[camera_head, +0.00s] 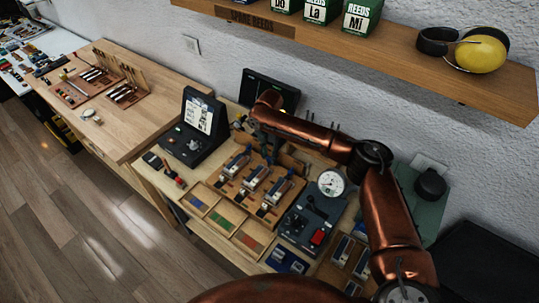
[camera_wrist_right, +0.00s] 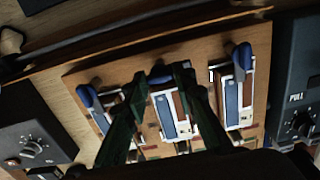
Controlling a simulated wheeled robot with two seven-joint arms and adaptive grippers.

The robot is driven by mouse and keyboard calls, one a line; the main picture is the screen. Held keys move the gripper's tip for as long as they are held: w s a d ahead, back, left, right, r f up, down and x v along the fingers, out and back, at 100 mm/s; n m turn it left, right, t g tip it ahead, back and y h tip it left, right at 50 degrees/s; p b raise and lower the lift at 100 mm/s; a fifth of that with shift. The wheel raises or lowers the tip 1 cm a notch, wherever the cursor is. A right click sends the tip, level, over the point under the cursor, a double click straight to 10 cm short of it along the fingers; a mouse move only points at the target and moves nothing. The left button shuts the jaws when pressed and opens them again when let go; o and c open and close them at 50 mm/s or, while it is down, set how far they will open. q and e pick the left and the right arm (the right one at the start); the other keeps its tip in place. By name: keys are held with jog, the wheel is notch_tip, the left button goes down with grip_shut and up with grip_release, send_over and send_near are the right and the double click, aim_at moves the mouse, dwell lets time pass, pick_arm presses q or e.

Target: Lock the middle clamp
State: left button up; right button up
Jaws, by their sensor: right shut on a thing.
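Three clamps with blue and white bodies stand in a row on a wooden board. The middle clamp (camera_wrist_right: 170,116) is in the centre of the right wrist view, and it also shows in the head view (camera_head: 257,177). Its dark blue lever end (camera_wrist_right: 158,72) lies between the fingertips of my right gripper (camera_wrist_right: 161,76), which is shut on it. The fingers partly cover the clamp's sides. In the head view my right gripper (camera_head: 260,133) is small and dark at the back of the board. My left gripper is not in view.
The left clamp (camera_wrist_right: 103,116) and right clamp (camera_wrist_right: 232,95) stand close on either side. Dark devices flank the board: one with a knob (camera_wrist_right: 30,140) and one marked PULL (camera_wrist_right: 298,110). A dial gauge (camera_head: 331,183) and a coloured tray (camera_head: 222,222) are nearby.

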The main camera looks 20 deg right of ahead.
grip_shut()
jog(key=shift+r+m+p, duration=0.15)
jog(key=shift+m+p, duration=0.15)
jog(key=shift+p, duration=0.25)
jog(key=m+p, duration=1)
jog(key=p, duration=0.2)
jog(key=m+p, duration=0.2)
jog(key=m, duration=0.1)
jog(key=shift+s+p, duration=0.1)
jog(key=shift+p, duration=0.3)
jog(key=shift+m+p, duration=1.05)
jog(key=shift+m, duration=1.05)
jog(key=o, duration=0.8)
grip_release()
